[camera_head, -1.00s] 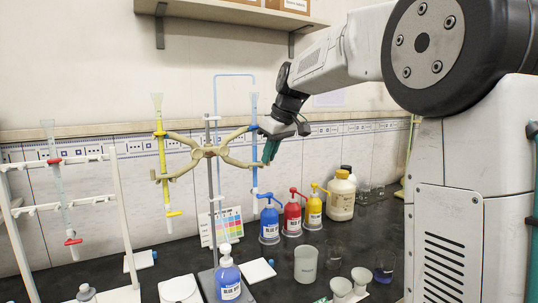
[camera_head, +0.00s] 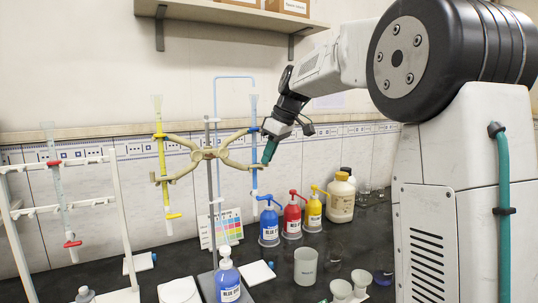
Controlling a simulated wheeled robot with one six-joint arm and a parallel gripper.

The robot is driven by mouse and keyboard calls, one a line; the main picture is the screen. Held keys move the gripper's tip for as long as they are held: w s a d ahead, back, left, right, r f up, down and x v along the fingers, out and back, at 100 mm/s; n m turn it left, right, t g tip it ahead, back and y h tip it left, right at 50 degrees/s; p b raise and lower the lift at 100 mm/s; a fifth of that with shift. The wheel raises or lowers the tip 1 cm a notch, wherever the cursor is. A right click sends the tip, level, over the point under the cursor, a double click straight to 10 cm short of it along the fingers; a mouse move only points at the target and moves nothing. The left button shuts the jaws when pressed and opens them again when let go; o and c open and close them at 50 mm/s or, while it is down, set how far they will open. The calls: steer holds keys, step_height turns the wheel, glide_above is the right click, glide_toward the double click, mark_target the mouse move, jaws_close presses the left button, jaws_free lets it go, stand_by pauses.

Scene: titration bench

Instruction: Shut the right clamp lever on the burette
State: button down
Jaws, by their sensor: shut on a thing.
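The beige double burette clamp (camera_head: 209,153) sits on a grey upright rod. Its right arms reach to the burette with blue liquid (camera_head: 254,180), which stands upright; its left arms reach to the burette with yellow liquid (camera_head: 161,170). My gripper (camera_head: 268,155), with teal fingertips, is just right of the blue burette at clamp height and points down. It is shut on the right clamp lever, which is mostly hidden by the fingers. I cannot tell the lever's angle from this view.
Blue, red and yellow pump bottles (camera_head: 292,217) and a cream jar (camera_head: 341,198) stand below and right of my gripper. A white rack (camera_head: 75,203) is at left. A wash bottle (camera_head: 227,281) stands in front of the rod. A shelf (camera_head: 230,15) hangs above.

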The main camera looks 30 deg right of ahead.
steer(key=c, duration=1.5)
jaws_free()
steer(key=shift+f, duration=0.15)
steer(key=shift+r, duration=0.2)
steer(key=v, duration=0.7)
steer(key=shift+r, duration=0.2)
steer(key=shift+s, duration=0.15)
